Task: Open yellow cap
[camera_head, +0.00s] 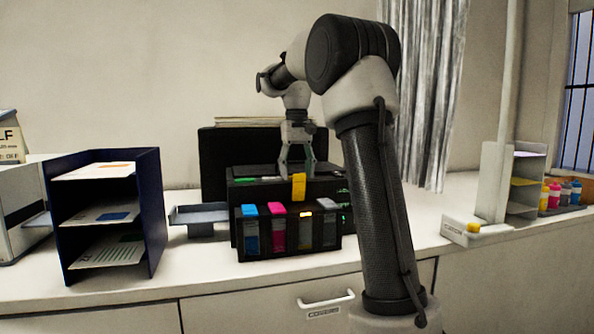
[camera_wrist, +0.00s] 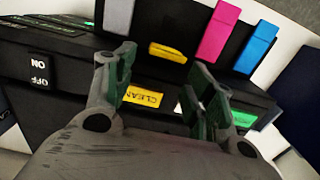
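The yellow cap (camera_head: 299,187) stands raised at the front of the black printer (camera_head: 262,190), higher than the neighbouring caps. In the wrist view the yellow cap (camera_wrist: 168,53) looks short and nearly edge-on, just beyond my fingertips. My gripper (camera_head: 296,176) is over the printer's top, behind the yellow cap. In the wrist view my gripper's fingers (camera_wrist: 165,78) are apart, with nothing held between them. The cap appears clear of both fingers.
The pink cap (camera_head: 276,208), blue cap (camera_head: 249,210) and grey cap (camera_head: 328,205) lie lower along the tank row. A yellow CLEAN label (camera_wrist: 143,97) and an ON/OFF switch (camera_wrist: 40,75) are on the printer. A paper rack (camera_head: 152,200) stands left; ink bottles (camera_head: 555,196) stand far right.

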